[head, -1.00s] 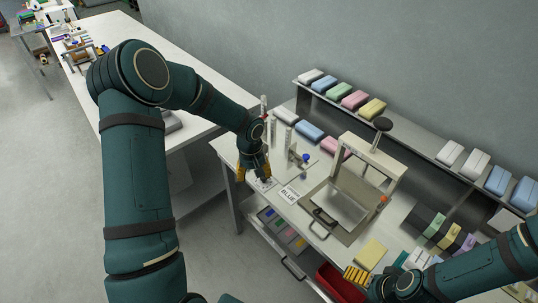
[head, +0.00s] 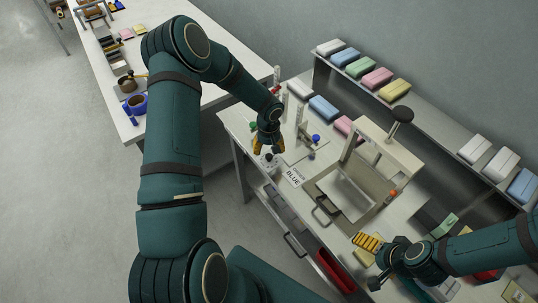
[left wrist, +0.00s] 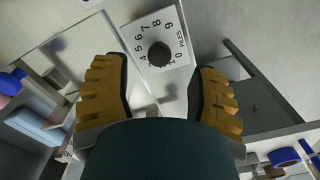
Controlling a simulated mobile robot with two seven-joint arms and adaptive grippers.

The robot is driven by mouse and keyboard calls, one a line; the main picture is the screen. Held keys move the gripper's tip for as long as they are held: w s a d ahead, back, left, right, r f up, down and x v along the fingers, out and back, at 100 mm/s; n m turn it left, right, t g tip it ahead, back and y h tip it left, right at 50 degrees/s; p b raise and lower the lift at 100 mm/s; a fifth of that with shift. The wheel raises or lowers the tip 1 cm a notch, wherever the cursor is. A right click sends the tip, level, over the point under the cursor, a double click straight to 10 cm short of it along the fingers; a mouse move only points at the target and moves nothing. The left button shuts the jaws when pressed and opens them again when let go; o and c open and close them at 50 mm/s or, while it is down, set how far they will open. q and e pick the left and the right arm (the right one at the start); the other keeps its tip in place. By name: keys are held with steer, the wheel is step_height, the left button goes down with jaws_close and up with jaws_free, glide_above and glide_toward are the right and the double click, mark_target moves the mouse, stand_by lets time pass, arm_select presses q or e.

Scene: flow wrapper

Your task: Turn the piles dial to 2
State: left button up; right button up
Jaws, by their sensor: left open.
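The piles dial is a black round knob (left wrist: 160,55) on a white plate (left wrist: 181,44) marked PILES, with numerals around it. In the left wrist view it lies just beyond and between my open left fingertips (left wrist: 158,85), with a gap on both sides. I cannot tell which numeral the knob points to; the 2 is not readable. In the head view my left gripper (head: 268,144) hangs over the left end of the bench, above the dial plate (head: 268,162). My right gripper (head: 368,243) is over the bench's front right part; its finger opening is unclear.
A metal wrapper frame (head: 381,148) stands to the right on the bench (head: 240,126). A small stand with a blue knob (head: 316,138) is close by. Colored packs (head: 377,77) line the back shelf.

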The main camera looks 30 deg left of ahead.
mark_target(269, 155)
arm_select(q)
steer(key=shift+f, duration=2.1)
jaws_close()
